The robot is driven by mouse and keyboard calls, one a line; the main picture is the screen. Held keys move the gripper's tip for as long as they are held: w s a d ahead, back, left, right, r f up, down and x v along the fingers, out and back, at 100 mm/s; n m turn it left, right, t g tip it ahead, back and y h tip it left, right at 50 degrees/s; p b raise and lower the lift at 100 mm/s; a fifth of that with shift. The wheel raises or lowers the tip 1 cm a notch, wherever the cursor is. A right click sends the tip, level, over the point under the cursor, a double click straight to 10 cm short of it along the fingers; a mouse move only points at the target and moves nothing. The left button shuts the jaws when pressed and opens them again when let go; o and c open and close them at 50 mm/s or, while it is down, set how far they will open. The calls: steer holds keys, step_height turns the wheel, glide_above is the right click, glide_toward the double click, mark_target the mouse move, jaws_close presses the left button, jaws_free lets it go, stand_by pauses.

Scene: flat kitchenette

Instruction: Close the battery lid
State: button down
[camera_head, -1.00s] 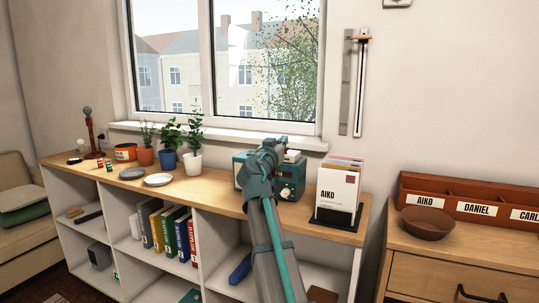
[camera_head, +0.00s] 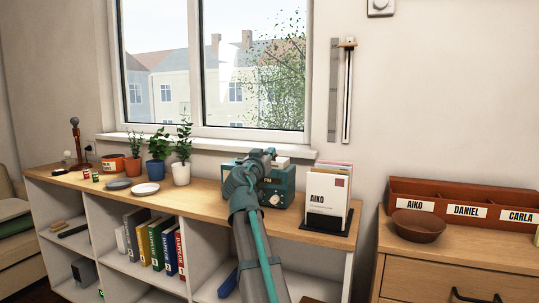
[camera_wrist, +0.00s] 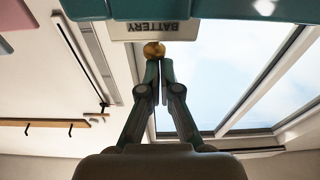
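A teal radio (camera_head: 285,184) stands on the wooden shelf top under the window, partly hidden by my arm. A pale piece (camera_head: 281,162) shows at its top. In the wrist view, the pale battery lid (camera_wrist: 160,31) carries the word BATTERY upside down, with teal casing beside it. A round brass knob (camera_wrist: 154,50) is at the lid's edge. My gripper (camera_wrist: 158,64) has its fingertips together just below the knob in the picture; whether they touch it I cannot tell. It holds nothing visible. In the head view, my gripper (camera_head: 263,156) is at the radio, its fingertips hidden.
A card holder (camera_head: 327,205) labelled AIKO stands right of the radio. Potted plants (camera_head: 181,173) and a white plate (camera_head: 145,189) are to the left. A brown bowl (camera_head: 418,227) and a letter tray (camera_head: 490,212) sit on the drawer cabinet. The window (camera_head: 220,75) is behind.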

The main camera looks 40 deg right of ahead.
steer(key=shift+s+f, duration=0.15)
steer(key=shift+f, duration=0.2)
